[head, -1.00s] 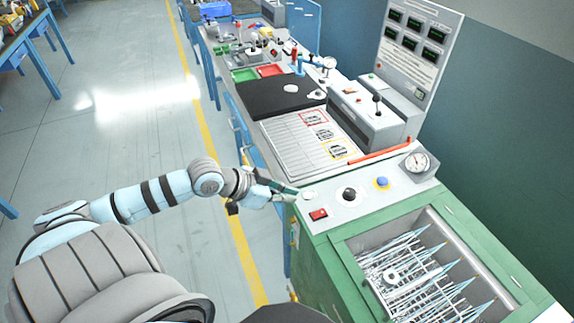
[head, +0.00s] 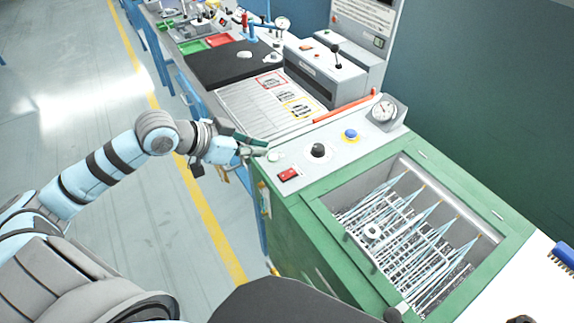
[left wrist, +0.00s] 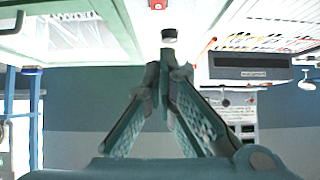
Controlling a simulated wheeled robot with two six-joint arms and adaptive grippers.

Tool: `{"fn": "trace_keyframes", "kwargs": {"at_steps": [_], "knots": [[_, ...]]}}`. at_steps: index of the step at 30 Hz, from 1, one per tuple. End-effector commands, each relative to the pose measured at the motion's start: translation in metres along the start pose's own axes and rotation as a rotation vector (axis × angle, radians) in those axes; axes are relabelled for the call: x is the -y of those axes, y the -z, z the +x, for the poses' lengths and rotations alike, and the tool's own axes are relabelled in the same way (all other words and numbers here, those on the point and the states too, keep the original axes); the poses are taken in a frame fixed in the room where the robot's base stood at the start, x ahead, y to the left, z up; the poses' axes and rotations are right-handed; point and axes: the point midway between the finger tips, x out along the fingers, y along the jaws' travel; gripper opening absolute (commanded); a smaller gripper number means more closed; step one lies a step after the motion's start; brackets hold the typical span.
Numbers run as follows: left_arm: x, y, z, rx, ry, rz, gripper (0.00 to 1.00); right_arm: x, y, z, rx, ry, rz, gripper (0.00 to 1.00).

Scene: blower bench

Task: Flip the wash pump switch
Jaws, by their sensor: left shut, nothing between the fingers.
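A red rocker switch (head: 288,174) sits on the pale top panel of the green washer cabinet, near its front left corner. It shows in part at the top edge of the left wrist view (left wrist: 157,5). I cannot read a label on it. My left gripper (head: 264,147) is shut and empty over the left edge of the panel, beside a pale green round button (head: 273,156) and a little up and left of the switch. In the left wrist view its fingertips (left wrist: 164,68) meet below the black knob (left wrist: 169,36). My right gripper is not in view.
A blue button (head: 351,135) and a gauge (head: 385,110) stand further right on the panel. The open wash basin (head: 404,160) with a wire rack lies in front. A grey box with a lever (head: 325,75) and a red-orange bar (head: 345,106) lie behind. The floor at left is clear.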

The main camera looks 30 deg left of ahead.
Motion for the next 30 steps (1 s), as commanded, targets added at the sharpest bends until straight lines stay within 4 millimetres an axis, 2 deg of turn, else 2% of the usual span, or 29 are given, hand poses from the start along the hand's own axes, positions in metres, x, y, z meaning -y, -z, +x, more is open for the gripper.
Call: {"fn": "trace_keyframes", "kwargs": {"at_steps": [13, 15, 21, 30], "knots": [[-0.004, 0.001, 0.094, -0.002, -0.01, -0.004, 0.0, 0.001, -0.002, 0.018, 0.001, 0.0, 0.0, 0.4], [-0.003, -0.011, 0.102, 0.003, -0.008, -0.002, 0.0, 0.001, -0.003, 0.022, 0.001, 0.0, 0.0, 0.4], [-0.003, -0.027, 0.117, 0.002, -0.006, 0.0, 0.0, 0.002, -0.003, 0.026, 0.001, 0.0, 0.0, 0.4], [-0.003, -0.028, 0.118, 0.002, -0.005, 0.001, 0.0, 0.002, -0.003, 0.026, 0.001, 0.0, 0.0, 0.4]]}}
